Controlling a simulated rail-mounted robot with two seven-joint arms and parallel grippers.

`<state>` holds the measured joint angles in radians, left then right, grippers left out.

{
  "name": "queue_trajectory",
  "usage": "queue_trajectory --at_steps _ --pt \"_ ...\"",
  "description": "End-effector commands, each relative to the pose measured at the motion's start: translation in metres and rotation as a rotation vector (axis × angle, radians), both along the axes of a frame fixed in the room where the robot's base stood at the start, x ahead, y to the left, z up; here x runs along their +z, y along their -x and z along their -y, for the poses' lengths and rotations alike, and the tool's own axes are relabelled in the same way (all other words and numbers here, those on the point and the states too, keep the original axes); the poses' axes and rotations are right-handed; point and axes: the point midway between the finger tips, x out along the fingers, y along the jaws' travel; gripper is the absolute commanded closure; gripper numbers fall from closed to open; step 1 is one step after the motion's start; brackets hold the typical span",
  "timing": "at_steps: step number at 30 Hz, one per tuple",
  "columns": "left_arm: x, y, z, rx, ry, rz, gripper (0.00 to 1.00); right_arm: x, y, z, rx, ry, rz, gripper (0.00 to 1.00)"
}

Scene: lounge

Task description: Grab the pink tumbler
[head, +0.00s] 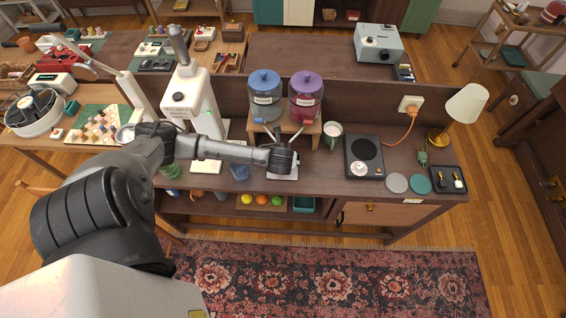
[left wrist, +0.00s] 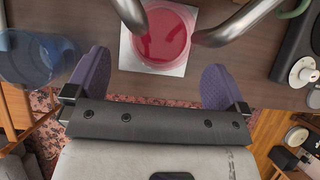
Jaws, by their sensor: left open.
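The pink tumbler (left wrist: 166,38), its inside a deep red-pink, stands on a white square pad (left wrist: 127,58) in the left wrist view. In the head view the pad (head: 283,174) shows under my gripper, which hides the tumbler. My left gripper (head: 283,156) is over that spot near the front of the counter. It is open and empty, with its purple pads (left wrist: 155,80) spread apart. The tumbler lies in line with the gap between them. Two grey metal bars reach to either side of the tumbler's rim; I cannot tell whether they touch it. My right gripper is out of view.
A blue tumbler (left wrist: 38,57) stands left of the gripper. A mug (head: 332,130), hot plate (head: 364,157) and lamp (head: 466,105) are to the right.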

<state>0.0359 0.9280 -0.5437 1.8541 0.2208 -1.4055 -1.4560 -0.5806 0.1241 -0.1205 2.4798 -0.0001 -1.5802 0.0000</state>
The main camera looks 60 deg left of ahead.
Motion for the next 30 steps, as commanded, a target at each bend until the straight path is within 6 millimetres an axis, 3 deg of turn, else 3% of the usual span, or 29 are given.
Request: queue_trajectory --at_steps 7,18,27,30 --pt "-0.011 -0.004 -0.005 0.002 0.001 0.000 0.00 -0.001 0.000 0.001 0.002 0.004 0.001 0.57" --pt "-0.047 -0.015 -0.022 0.001 0.000 0.000 0.00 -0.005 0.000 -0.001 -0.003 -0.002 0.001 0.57" --pt "-0.050 -0.016 -0.023 -0.001 0.000 0.000 0.00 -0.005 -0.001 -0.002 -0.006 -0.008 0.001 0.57" --pt "-0.050 -0.016 -0.023 -0.001 0.000 0.000 0.08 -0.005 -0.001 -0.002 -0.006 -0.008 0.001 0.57"
